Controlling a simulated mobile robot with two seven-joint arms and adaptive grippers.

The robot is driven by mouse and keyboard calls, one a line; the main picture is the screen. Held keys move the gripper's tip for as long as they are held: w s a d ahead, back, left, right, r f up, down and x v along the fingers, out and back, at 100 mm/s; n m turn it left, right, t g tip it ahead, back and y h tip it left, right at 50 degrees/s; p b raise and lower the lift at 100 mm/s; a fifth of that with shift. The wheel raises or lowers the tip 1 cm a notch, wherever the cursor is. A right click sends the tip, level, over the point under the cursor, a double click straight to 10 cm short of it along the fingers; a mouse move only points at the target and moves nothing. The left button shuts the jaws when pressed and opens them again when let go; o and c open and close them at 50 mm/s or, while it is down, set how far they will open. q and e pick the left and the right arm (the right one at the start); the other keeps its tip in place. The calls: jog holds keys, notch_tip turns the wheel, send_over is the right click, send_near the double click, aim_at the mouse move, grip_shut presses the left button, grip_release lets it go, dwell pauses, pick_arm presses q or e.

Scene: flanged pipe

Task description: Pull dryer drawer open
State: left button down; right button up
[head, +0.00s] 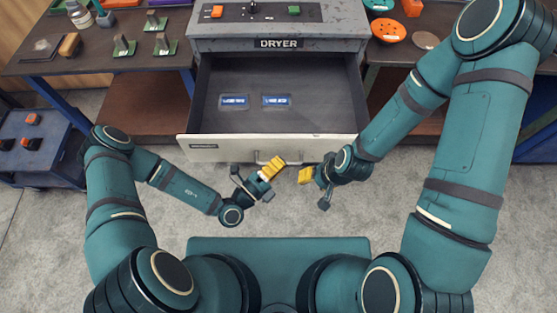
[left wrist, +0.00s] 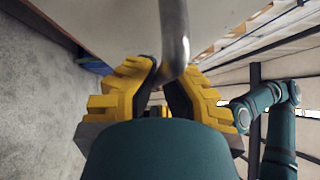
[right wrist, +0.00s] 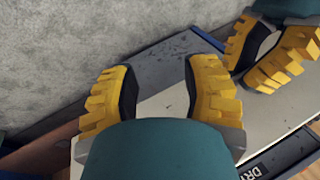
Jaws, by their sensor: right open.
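The grey dryer (head: 279,20) stands at the top centre of the head view, with a DRYER label. Its drawer (head: 300,125) is pulled well out. Two small blue-labelled items (head: 234,101) lie inside on its floor. My left gripper (head: 272,166) is at the drawer front. In the left wrist view, its yellow fingertips (left wrist: 163,75) close on the metal drawer handle (left wrist: 173,35). My right gripper (head: 306,175) is just right of it, in front of the drawer. In the right wrist view, its fingers (right wrist: 160,85) are apart with nothing between them.
A dark table (head: 110,62) with several small parts stands left of the dryer. Another on the right holds orange bowls (head: 388,30). A blue cart (head: 40,145) is at the far left. Grey floor lies clear between the drawer and my base.

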pick_arm(q)
jog(key=shift+d+r, duration=0.1)
jog(key=c, duration=1)
grip_release()
jog(key=shift+s, duration=0.15)
jog(key=v, duration=1.2)
